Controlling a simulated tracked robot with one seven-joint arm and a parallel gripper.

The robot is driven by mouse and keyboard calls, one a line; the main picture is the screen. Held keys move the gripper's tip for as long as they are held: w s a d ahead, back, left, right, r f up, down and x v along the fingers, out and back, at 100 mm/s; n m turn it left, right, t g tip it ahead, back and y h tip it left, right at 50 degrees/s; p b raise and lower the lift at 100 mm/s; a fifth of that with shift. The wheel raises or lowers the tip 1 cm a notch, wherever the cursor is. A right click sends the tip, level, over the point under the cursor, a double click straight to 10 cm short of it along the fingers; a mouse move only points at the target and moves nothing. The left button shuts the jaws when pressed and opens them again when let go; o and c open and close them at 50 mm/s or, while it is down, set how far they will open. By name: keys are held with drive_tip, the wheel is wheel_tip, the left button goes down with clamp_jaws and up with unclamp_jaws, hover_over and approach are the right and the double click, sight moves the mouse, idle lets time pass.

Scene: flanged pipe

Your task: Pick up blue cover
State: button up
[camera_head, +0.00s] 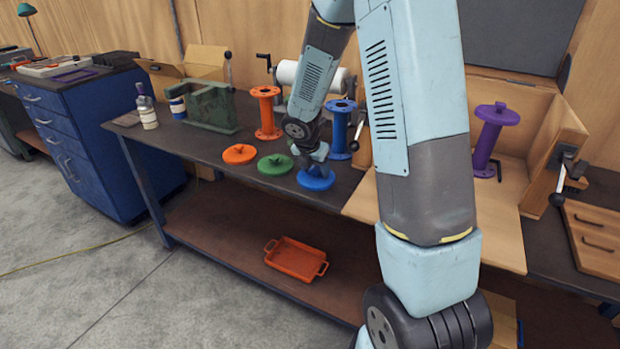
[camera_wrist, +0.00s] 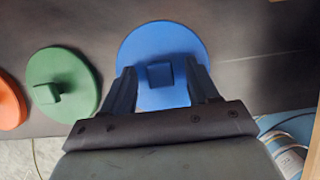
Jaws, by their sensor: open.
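The blue cover (camera_head: 316,181) is a round disc lying on the dark workbench, to the right of the green cover (camera_head: 275,165). In the wrist view the blue cover (camera_wrist: 162,50) has a square knob (camera_wrist: 160,75) in its middle. My gripper (camera_wrist: 162,80) is open, with one finger on each side of the knob. I cannot tell whether the fingers touch the knob or the disc. In the head view my gripper (camera_head: 311,168) is directly over the cover and partly hides it.
An orange cover (camera_head: 239,154) lies left of the green one. Orange (camera_head: 266,112) and blue (camera_head: 340,130) flanged pipes stand behind. A purple pipe (camera_head: 487,140) stands in an open wooden box (camera_head: 523,200) at right. An orange tray (camera_head: 296,259) sits on the lower shelf.

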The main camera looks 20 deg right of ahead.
drive_tip(key=shift+c, duration=0.2)
clamp_jaws()
idle(0.3)
drive_tip(key=shift+r, duration=0.1)
